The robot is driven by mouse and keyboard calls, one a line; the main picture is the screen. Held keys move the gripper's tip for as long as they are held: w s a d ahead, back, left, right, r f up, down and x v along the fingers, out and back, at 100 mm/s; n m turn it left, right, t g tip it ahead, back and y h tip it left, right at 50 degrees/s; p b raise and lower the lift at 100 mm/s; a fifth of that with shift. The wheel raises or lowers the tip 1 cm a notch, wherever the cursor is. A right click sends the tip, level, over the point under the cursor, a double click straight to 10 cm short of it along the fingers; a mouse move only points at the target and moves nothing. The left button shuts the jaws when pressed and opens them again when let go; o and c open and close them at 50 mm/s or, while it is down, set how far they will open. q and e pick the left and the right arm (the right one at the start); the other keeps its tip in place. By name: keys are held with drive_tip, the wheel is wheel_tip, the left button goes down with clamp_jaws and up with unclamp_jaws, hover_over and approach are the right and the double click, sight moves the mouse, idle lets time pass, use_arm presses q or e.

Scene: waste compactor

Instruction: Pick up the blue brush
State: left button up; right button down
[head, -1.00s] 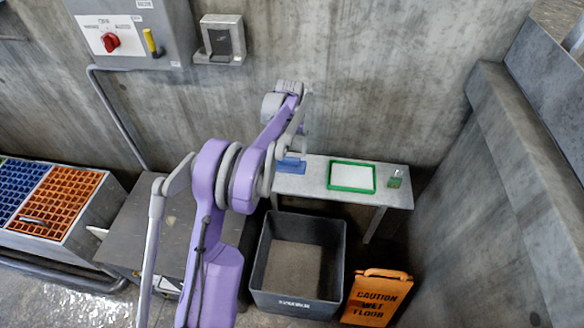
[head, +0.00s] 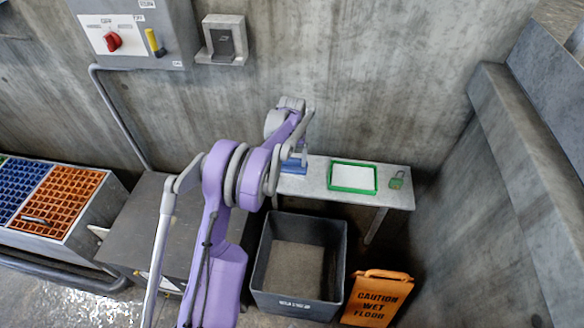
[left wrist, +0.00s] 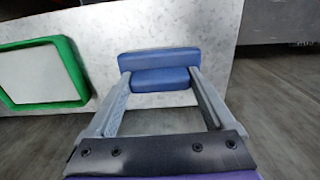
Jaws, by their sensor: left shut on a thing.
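The blue brush (left wrist: 158,61) is a blue block on the grey table (head: 318,189), near the table's left end. In the left wrist view it lies between the fingertips of my left gripper (left wrist: 160,82), which is shut on it. In the head view the brush (head: 294,167) is partly hidden by my left arm and gripper (head: 296,155). I cannot tell whether the brush is lifted off the table top. My right gripper is in neither view.
A green-framed white tray (head: 353,178) and a green padlock-like item (head: 397,180) are on the table, right of the brush. A dark open bin (head: 256,270) and an orange wet-floor sign (head: 376,299) stand in front. Concrete walls close off the back and right.

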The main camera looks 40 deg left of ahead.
use_arm(q)
drive_tip(key=c, duration=0.5)
wheel_tip(320, 180, up, 10)
drive_tip(key=shift+r, duration=0.1)
drive_tip(key=o, duration=1.1)
drive_tip(key=shift+c, duration=0.2)
drive_tip(key=c, duration=0.6)
drive_tip(key=shift+o, duration=0.2)
